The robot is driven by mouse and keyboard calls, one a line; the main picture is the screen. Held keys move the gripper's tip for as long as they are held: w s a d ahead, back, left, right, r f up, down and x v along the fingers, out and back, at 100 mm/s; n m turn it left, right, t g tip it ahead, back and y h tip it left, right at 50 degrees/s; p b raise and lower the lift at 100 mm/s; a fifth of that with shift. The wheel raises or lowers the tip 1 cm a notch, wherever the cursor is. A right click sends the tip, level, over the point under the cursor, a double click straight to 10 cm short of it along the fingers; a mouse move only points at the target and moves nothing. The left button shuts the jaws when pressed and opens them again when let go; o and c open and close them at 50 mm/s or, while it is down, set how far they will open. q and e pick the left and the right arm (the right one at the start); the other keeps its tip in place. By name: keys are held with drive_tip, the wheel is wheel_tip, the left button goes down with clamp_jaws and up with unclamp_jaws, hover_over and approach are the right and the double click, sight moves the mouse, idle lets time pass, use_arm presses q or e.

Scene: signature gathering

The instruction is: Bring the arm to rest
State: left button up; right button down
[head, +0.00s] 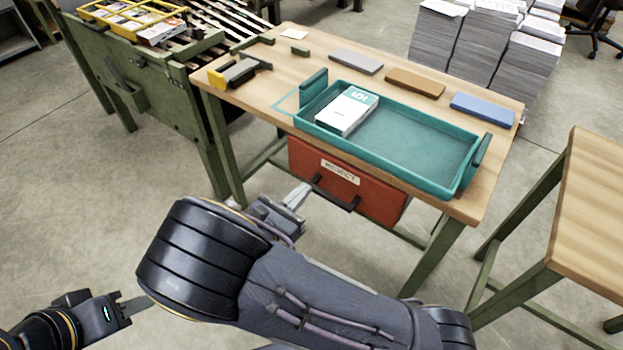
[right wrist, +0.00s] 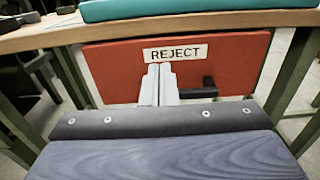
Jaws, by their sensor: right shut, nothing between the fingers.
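My right arm reaches across the lower middle of the head view. Its gripper (head: 297,196) is in front of the table, close to the red drawer (head: 378,197) labelled REJECT. In the right wrist view the right gripper's fingers (right wrist: 159,82) are together with nothing between them, in front of the drawer face (right wrist: 112,70). The drawer's dark handle (head: 334,195) is partly behind the gripper; whether they touch is unclear. My left gripper (head: 138,305) is low at the left, over the floor, away from the table. Its finger gap cannot be made out.
The wooden table (head: 262,88) bears a teal tray (head: 420,172) holding a white-and-teal stack (head: 346,110), with grey, brown and blue blocks behind. A green bench (head: 150,90) stands left, another table (head: 595,210) right. Floor (head: 90,190) is clear at left.

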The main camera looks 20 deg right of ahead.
drive_tip(key=v, duration=0.6)
drive_tip(key=shift+p, duration=0.3)
drive_tip(key=shift+a, duration=0.1)
drive_tip(key=s+d+r+m+g+y, duration=0.2)
drive_tip(key=s+d+m+g+y, duration=1)
drive_tip(key=d+m, duration=0.3)
drive_tip(key=s+r+m+t+y+p, duration=0.2)
drive_tip(key=r+m+p, duration=0.4)
drive_tip(key=r+p, duration=0.4)
drive_tip(key=s+r+m+t+y+p, duration=0.2)
drive_tip(key=r+m+t+y+p, duration=0.2)
drive_tip(key=r+p, duration=0.7)
wheel_tip(320, 180, up, 8)
drive_tip(key=shift+s+a+r+m+t, duration=0.1)
drive_tip(key=shift+s+a+m+t, duration=0.15)
drive_tip(key=shift+m, duration=0.85)
